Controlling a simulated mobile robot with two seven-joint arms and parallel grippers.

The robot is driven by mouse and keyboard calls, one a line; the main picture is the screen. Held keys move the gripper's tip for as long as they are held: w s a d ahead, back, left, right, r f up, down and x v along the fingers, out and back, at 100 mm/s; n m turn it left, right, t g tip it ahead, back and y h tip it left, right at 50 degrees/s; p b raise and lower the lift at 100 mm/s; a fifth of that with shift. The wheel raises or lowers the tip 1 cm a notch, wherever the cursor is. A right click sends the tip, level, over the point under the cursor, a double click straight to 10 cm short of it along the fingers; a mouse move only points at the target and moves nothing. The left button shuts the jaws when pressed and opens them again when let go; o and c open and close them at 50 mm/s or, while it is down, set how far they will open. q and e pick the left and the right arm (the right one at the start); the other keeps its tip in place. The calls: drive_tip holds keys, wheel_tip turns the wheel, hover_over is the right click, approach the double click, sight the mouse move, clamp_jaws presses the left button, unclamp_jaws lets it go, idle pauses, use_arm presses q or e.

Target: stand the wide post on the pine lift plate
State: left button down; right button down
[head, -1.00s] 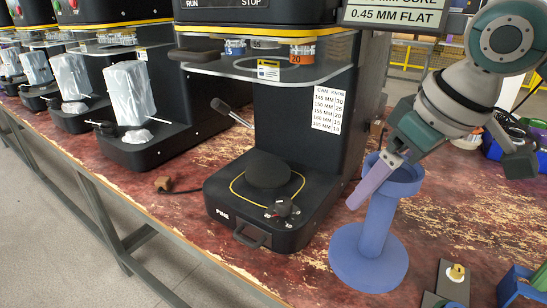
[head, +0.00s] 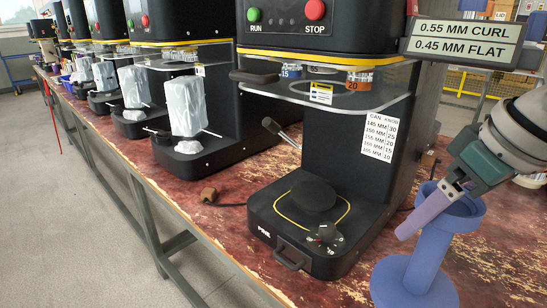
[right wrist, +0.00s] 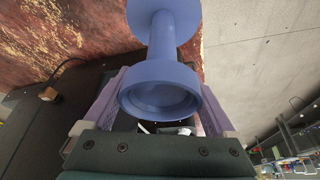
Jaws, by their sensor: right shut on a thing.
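The wide post (head: 426,255) is blue, with a broad round foot and a cup-like top, and stands upright at the lower right of the head view. In the right wrist view the post (right wrist: 160,75) sits between both fingers, foot away from the camera. I cannot tell whether its foot touches the bench. The pine lift plate (head: 312,196) is a bare black disc on the machine base marked PINE, left of the post. My left gripper is not in view.
The PINE machine has a clear guard (head: 330,88) above the plate, a lever (head: 280,131) and a front knob (head: 328,234). Similar machines with wrapped white blocks (head: 187,103) line the bench to the left. A small brown block (head: 208,195) lies on the bench.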

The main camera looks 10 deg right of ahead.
drive_tip(key=s+a+r+m+p, duration=0.1)
drive_tip(key=s+a+r+p, duration=0.3)
drive_tip(key=r, duration=0.6)
drive_tip(key=s+r+m+h+p, duration=0.15)
drive_tip(key=r+p, duration=0.35)
drive_tip(key=r, duration=0.5)
drive_tip(key=s+a+r+m+p, duration=0.1)
drive_tip(key=s+a+r+p, duration=0.3)
drive_tip(key=r, duration=0.6)
wheel_tip(320, 180, up, 36)
drive_tip(key=w+d+p, duration=0.1)
drive_tip(key=p, duration=3.5)
drive_tip(key=shift+w+d+f+p, duration=0.15)
drive_tip(key=shift+w+d+p, duration=0.1)
drive_tip(key=shift+w+p, duration=0.15)
